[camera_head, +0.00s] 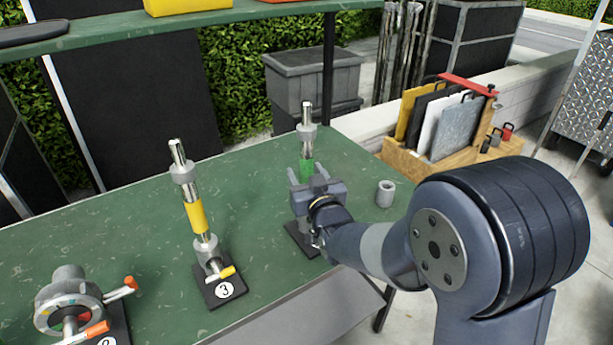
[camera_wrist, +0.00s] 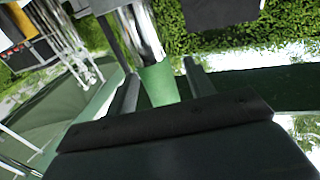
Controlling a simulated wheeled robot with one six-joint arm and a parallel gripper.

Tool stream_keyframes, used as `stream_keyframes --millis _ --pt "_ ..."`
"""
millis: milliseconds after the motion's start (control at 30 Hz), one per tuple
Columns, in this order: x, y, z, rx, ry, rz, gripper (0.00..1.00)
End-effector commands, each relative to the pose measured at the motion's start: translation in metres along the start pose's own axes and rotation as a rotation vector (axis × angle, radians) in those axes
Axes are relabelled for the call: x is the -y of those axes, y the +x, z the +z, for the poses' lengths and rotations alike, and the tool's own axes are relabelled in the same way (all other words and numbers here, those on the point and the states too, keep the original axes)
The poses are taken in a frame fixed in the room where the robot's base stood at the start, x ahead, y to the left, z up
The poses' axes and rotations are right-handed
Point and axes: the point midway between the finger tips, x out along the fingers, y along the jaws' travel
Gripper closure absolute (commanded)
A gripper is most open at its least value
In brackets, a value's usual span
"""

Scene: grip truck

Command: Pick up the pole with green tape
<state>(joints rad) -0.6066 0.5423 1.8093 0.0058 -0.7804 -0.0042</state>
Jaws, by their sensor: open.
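The pole with green tape (camera_head: 306,170) stands upright on a dark base (camera_head: 302,240) on the green table. It is silver with a grey collar near its top. My gripper (camera_head: 305,174) is at the height of the green tape, with its two fingers on either side of the pole. In the wrist view the green tape (camera_wrist: 158,84) lies between the open fingers (camera_wrist: 160,90), with a gap showing on the right side. My gripper hides the lower part of the pole.
A pole with yellow tape (camera_head: 196,216) stands to the left on a base marked 3. A valve-like device (camera_head: 68,300) with orange handles is at the front left. A small grey cup (camera_head: 385,193) stands right of my gripper. A green shelf (camera_head: 120,32) hangs over the back.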

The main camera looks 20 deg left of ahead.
Motion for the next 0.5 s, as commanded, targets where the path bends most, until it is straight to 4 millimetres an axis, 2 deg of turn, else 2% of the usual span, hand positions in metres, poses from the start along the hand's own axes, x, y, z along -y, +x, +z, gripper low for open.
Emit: stream_keyframes --millis 100,500 --pt "0.0000 -0.0002 0.0001 0.000 0.000 0.000 0.51" --pt "-0.0001 -0.0004 0.0000 0.000 0.000 0.000 0.84"
